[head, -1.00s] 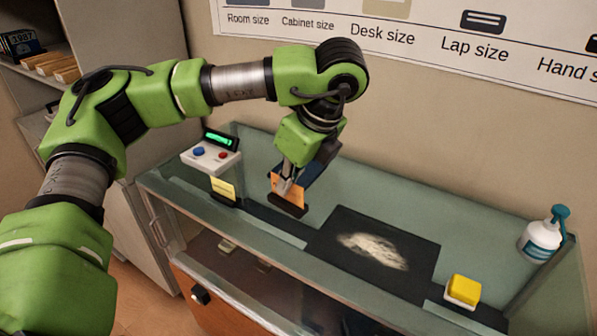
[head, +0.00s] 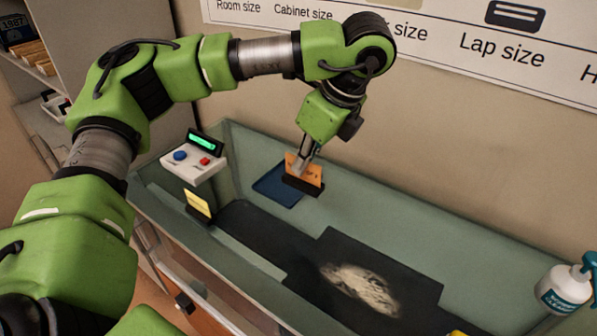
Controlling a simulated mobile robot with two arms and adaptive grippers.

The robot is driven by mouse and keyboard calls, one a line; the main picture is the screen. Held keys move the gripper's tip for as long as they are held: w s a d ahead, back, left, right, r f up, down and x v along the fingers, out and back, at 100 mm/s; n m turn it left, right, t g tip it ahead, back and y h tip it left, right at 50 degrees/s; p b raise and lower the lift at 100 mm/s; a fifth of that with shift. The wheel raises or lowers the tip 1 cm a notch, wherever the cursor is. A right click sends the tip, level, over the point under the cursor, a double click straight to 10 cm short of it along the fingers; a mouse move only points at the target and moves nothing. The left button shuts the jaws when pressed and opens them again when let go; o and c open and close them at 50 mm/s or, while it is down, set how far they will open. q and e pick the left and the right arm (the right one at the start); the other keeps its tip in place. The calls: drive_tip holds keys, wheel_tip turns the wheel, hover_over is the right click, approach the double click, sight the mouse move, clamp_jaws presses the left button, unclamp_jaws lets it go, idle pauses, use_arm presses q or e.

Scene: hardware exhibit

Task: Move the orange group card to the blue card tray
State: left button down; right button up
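The orange group card (head: 312,169) stands in a small black base and is held in my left gripper (head: 303,166), whose fingers close on it from above. The blue card tray (head: 268,187) lies flat on the case floor at the back, just left of and partly behind the card. The card's black base overlaps the tray's right edge in the head view. I cannot tell whether the base touches the tray or hangs above it. My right gripper is not in view.
A yellow card (head: 199,203) in a black base and a white button box (head: 194,161) are to the left. A dark mat (head: 405,283) with pale powder lies in front. A spray bottle (head: 564,287) stands at far right. The case has glass walls.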

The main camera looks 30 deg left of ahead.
use_arm(q)
drive_tip(key=w+a+f+p, duration=0.1)
drive_tip(key=w+a+f, duration=0.1)
drive_tip(key=a+f, duration=0.1)
drive_tip(key=w+a+f+p, duration=0.2)
drive_tip(key=w+a+f, duration=0.1)
drive_tip(key=a+f, duration=0.1)
drive_tip(key=w+a+f+p, duration=0.1)
drive_tip(key=w+a+f, duration=0.2)
drive_tip(key=a+f, duration=0.1)
drive_tip(key=shift+w+a+f, duration=0.1)
drive_tip(key=shift+a+f, duration=0.15)
drive_tip(key=shift+f, duration=0.7)
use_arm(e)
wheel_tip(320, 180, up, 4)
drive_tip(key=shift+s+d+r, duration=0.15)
use_arm(q)
drive_tip(key=c, duration=2.3)
unclamp_jaws()
